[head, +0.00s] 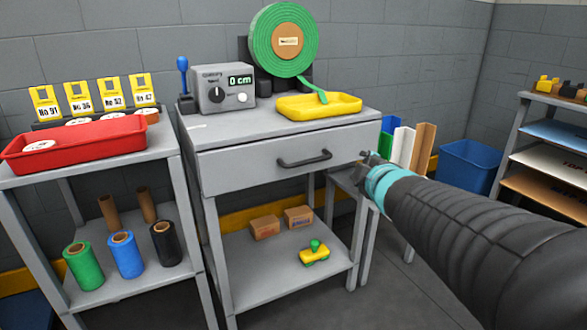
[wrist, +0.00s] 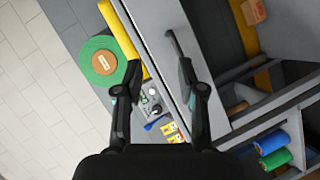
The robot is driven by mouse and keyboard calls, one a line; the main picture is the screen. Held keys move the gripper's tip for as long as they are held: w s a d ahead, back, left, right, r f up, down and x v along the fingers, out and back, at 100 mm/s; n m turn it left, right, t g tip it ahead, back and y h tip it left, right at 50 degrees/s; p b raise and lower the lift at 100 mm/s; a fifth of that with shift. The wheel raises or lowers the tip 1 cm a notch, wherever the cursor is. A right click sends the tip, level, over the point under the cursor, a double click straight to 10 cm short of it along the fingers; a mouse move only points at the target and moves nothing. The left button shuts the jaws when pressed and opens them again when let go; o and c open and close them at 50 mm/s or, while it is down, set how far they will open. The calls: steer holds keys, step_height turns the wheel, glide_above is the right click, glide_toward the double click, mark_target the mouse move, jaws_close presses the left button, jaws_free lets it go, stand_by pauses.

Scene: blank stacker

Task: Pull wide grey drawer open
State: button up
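The wide grey drawer (head: 250,165) sits under the top of the middle grey bench, and its front looks flush with the frame. Its dark bar handle (head: 305,160) is at the middle of the front. My gripper (head: 369,158) is to the right of the handle in the head view, near the drawer's right end, mostly hidden behind my wrist. In the wrist view, my gripper (wrist: 160,70) has its two dark fingers spread apart with nothing held between them. The handle (wrist: 174,44) shows there beyond the right fingertip; I cannot tell whether they touch.
On the bench top stand a control box (head: 222,88), a yellow tray (head: 318,106) and a green roll (head: 282,40). A lower shelf (head: 285,272) holds small boxes. A left bench holds a red tray (head: 75,146). A blue bin (head: 467,167) stands at the right.

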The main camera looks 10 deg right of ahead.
mark_target(311, 162)
steer(key=w+a+f+n+y+b, duration=0.1)
steer(key=w+a+f+n+y, duration=0.1)
steer(key=w, duration=0.3)
steer(key=w+a+f+n+y+b, duration=0.1)
steer(key=w+a+f+n+y, duration=0.1)
steer(key=w, duration=0.4)
steer(key=w+a+f+n+y+b, duration=0.1)
steer(key=w+a+f+n+y, duration=0.1)
steer(key=w+a+n, duration=0.2)
steer(key=shift+w+n, duration=0.4)
steer(key=shift+w, duration=0.5)
jaws_close()
